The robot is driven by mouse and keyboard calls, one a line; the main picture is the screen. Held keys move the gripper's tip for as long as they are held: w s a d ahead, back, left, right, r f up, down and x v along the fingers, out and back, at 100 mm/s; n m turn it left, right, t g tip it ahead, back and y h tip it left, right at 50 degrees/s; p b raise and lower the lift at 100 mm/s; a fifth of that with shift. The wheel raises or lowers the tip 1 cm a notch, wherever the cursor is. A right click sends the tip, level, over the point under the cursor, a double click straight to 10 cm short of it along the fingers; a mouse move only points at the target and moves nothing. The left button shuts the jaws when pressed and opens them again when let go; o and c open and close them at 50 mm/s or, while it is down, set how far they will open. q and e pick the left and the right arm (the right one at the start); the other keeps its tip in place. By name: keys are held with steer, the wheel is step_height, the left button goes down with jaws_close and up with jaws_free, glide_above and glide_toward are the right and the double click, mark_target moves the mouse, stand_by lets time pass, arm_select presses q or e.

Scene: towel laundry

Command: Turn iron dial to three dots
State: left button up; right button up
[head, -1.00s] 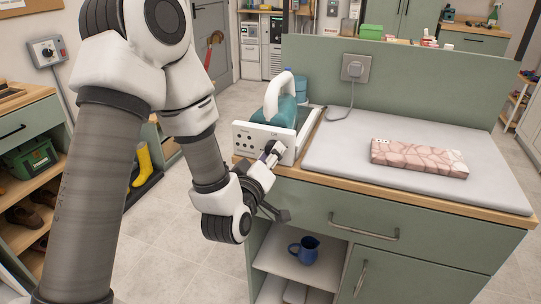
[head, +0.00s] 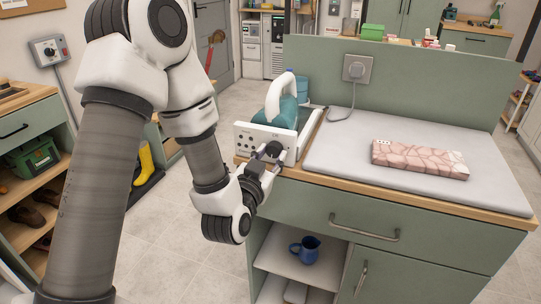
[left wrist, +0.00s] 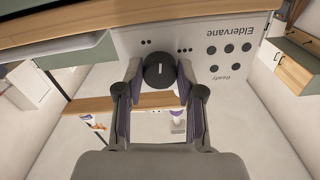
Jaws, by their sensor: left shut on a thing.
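The iron (head: 285,112), teal with a white handle, rests on a white base with a front control panel (head: 246,140). The round black dial (head: 273,149) is on that panel's right part. In the left wrist view the panel (left wrist: 215,35) appears upside down, and the dial (left wrist: 160,68) carries a short white mark, upright in the picture. Small groups of dots sit on the panel around the dial, a pair and a group of three. My left gripper (head: 272,158) is shut on the dial, one finger on each side. My right gripper is not in view.
A grey ironing pad (head: 330,170) covers the counter, with a folded pink stone-patterned towel (head: 419,158) on it. A wall socket (head: 357,68) with a cord is behind. A blue mug (head: 305,250) stands on the shelf below. The pad around the towel is clear.

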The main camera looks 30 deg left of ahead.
arm_select(q)
steer(key=m, duration=0.3)
steer(key=m+p, duration=0.1)
steer(key=m, duration=0.1)
steer(key=shift+w+a+r+m, duration=0.1)
steer(key=shift+r+m, duration=0.2)
steer(key=shift+m+p, duration=0.7)
steer(key=shift+m, duration=1.5)
steer(key=o, duration=1.1)
steer(key=shift+o, duration=0.2)
steer(key=shift+f, duration=0.1)
